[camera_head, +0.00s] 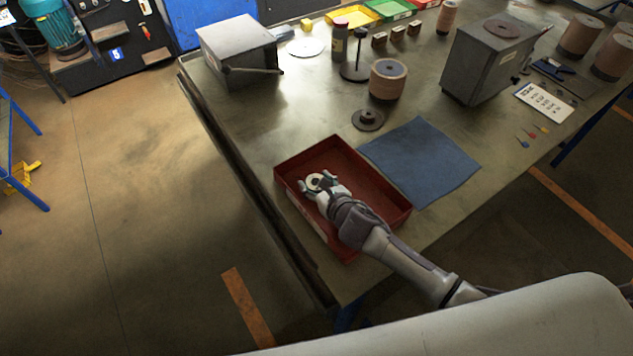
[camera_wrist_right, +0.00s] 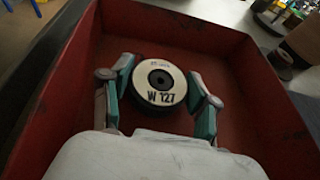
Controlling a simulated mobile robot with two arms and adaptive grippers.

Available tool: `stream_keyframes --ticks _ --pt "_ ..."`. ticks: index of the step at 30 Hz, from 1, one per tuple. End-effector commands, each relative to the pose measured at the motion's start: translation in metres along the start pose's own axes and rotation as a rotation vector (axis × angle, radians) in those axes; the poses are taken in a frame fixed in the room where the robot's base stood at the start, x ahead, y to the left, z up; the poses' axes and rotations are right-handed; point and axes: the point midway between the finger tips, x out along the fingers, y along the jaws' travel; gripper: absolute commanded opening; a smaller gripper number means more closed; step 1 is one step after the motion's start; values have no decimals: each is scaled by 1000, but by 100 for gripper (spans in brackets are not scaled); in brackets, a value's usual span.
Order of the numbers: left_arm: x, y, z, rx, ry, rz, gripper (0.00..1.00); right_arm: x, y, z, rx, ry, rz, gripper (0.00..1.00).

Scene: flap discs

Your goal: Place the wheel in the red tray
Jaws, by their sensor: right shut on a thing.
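The wheel (camera_wrist_right: 158,82) is a round disc with a pale label reading "W 127", a dark centre hole and a dark rim. It also shows small in the head view (camera_head: 315,182). My right gripper (camera_head: 318,184) is shut on the wheel, with a finger at each side of it in the right wrist view (camera_wrist_right: 162,92). Gripper and wheel are inside the walls of the red tray (camera_head: 375,178). I cannot tell whether the wheel touches the tray floor. My left gripper is not in view.
A blue cloth (camera_head: 420,160) lies right of the tray. A dark flanged disc (camera_head: 368,119) and a brown roll (camera_head: 388,80) stand behind it. Grey metal boxes (camera_head: 238,55) (camera_head: 490,60) stand farther back. The table's left edge runs close to the tray.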

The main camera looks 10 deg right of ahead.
Motion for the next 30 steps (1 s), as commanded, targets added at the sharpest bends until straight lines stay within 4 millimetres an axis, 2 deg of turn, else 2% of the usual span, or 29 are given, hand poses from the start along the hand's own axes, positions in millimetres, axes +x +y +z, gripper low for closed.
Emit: stream_keyframes --ticks 9,10,14,26,30 --pt "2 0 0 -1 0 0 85 1 0 -2 -2 -1 0 21" --pt "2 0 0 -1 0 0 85 1 0 -3 -2 0 0 62" --pt "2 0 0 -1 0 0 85 1 0 -2 -1 0 0 84" --pt "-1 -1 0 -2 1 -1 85 -2 0 1 -1 0 0 85" --pt "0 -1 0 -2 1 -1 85 -20 -1 -1 -3 0 0 85"
